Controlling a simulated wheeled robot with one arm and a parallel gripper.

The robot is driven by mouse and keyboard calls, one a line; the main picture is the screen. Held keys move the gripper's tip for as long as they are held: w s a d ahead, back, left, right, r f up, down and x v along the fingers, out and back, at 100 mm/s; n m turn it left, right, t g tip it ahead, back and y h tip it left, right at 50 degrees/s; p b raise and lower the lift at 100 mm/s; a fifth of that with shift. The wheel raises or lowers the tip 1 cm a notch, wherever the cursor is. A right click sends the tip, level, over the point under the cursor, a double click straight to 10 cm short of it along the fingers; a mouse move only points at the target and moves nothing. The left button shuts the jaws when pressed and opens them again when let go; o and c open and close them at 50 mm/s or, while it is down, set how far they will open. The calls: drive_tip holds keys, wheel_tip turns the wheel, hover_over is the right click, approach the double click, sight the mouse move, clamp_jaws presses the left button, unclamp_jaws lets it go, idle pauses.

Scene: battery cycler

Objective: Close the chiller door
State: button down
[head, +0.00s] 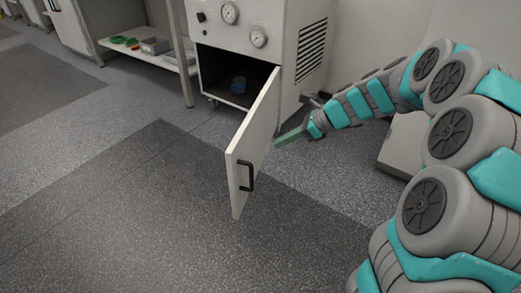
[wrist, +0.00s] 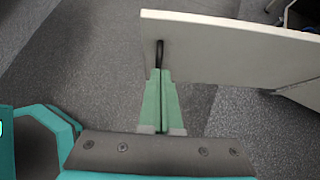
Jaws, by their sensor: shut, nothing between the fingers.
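A black handle (head: 247,173) is on the door's outer edge area. My gripper (head: 280,140) is to the right of the door, with green fingers pointing at it. In the wrist view my gripper (wrist: 160,75) has its fingers together, close to the door (wrist: 225,48). A black bar, seemingly the handle (wrist: 159,53), shows just beyond the fingertips. I cannot tell whether they touch.
A blue item (head: 238,85) lies inside the dark chiller compartment. A bench with a low shelf (head: 150,54) holding green coils and a grey tray stands to the left. A pale box (head: 403,145) is behind my arm. The floor left of the door is clear.

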sight(237, 155)
drive_tip(key=x, duration=0.4)
drive_tip(key=r+b+x, duration=0.1)
drive_tip(key=x, duration=0.3)
drive_tip(key=a+x, duration=0.1)
drive_tip(key=x, duration=0.3)
drive_tip(key=shift+w+a+r, duration=0.1)
drive_tip(key=shift+w+r, duration=0.05)
drive_tip(key=shift+r, duration=0.05)
drive_tip(key=shift+w+a, duration=0.2)
drive_tip(key=shift+a, duration=0.35)
